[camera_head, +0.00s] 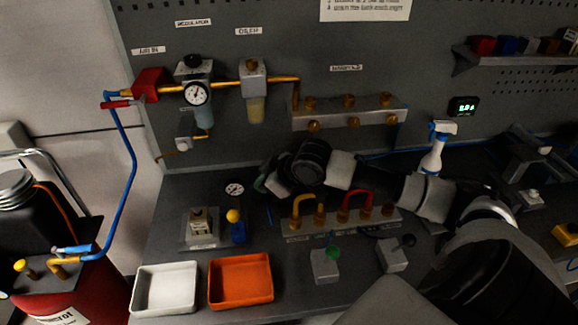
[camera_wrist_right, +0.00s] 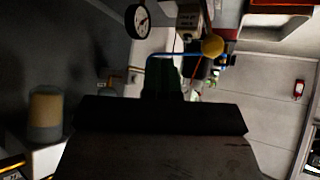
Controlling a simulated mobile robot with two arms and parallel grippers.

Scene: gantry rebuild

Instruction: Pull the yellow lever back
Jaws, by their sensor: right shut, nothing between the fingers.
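The yellow lever (camera_head: 233,216) is a yellow ball knob on a small blue base, standing on the bench behind the orange tray. In the right wrist view the yellow knob (camera_wrist_right: 212,45) shows at the upper right, beyond the fingertips and apart from them. My right gripper (camera_head: 261,184) is above the bench, behind and to the right of the lever, with its arm coming in from the right. In the wrist view its dark green fingers (camera_wrist_right: 165,75) are together with nothing between them. My left gripper is not in view.
A white tray (camera_head: 138,296) and an orange tray (camera_head: 240,302) lie in front. A manifold with hoses (camera_head: 301,232), a green-knob lever (camera_head: 333,252) and a black-knob lever (camera_head: 408,240) are to the right.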

